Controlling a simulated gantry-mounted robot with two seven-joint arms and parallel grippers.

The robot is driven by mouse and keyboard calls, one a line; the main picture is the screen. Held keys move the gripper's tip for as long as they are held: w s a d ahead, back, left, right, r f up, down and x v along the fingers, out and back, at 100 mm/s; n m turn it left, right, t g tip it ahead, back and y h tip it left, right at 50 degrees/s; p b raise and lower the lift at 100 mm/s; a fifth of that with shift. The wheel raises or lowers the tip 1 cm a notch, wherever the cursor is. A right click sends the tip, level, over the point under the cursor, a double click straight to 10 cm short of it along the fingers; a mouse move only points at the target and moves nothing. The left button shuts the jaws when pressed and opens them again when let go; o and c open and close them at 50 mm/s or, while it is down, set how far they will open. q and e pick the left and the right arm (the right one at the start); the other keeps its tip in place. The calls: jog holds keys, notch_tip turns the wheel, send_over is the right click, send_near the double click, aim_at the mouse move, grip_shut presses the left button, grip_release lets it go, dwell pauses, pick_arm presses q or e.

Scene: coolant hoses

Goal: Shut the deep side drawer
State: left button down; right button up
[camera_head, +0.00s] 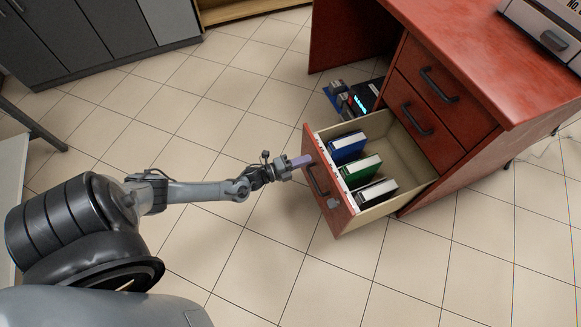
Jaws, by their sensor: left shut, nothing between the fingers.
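The deep side drawer (401,176) is the lowest drawer of the red desk and stands pulled well out. Its red front (336,211) faces left and carries a dark bar handle (314,181). Blue, green and black binders stand inside, near the front. My left gripper (301,161) is shut and empty. Its fingertips are at the upper far part of the drawer front, beside the handle; I cannot tell whether they touch it. My right gripper is not in view.
The red desk (474,48) has two closed drawers above the open one. A small device with a lit blue display (360,103) stands on the floor behind the drawer. Dark cabinets (95,35) line the upper left. The tiled floor before the drawer is clear.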

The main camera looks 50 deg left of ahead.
aim_at(319, 155)
pick_arm(q)
jog(key=shift+b+x, duration=0.55)
jog(key=shift+x, duration=0.9)
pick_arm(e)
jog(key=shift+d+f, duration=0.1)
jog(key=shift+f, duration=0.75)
pick_arm(q)
jog(key=shift+d, duration=0.1)
